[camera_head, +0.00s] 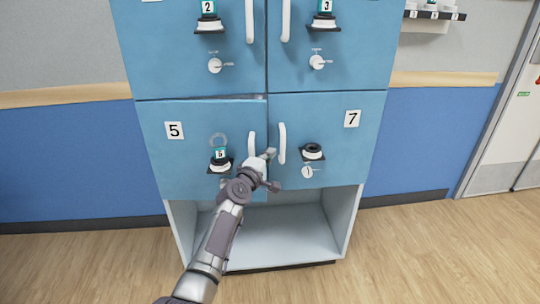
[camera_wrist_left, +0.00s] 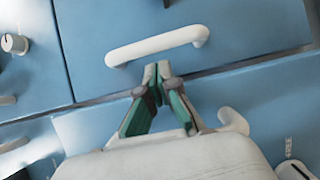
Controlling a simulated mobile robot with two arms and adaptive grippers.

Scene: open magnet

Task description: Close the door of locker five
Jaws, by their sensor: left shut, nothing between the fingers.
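The blue door of locker five (camera_head: 185,150), numbered 5, is at the lower left of the locker block in the head view. It looks slightly ajar, with a narrow dark gap at its top right corner. Its white handle (camera_head: 252,145) is upright near the right edge. My left gripper (camera_head: 271,168) is shut and empty in front of the seam between lockers five and seven. In the left wrist view, its fingertips (camera_wrist_left: 157,70) meet just beside a white handle (camera_wrist_left: 157,45), apparently locker seven's. Whether they touch the door is unclear. My right gripper is not in view.
The door of locker seven (camera_head: 350,150) looks shut beside locker five. Lockers two (camera_head: 180,50) and three (camera_head: 365,50) are above. An open shelf (camera_head: 290,235) lies below. The wooden floor (camera_head: 430,260) is clear to the right.

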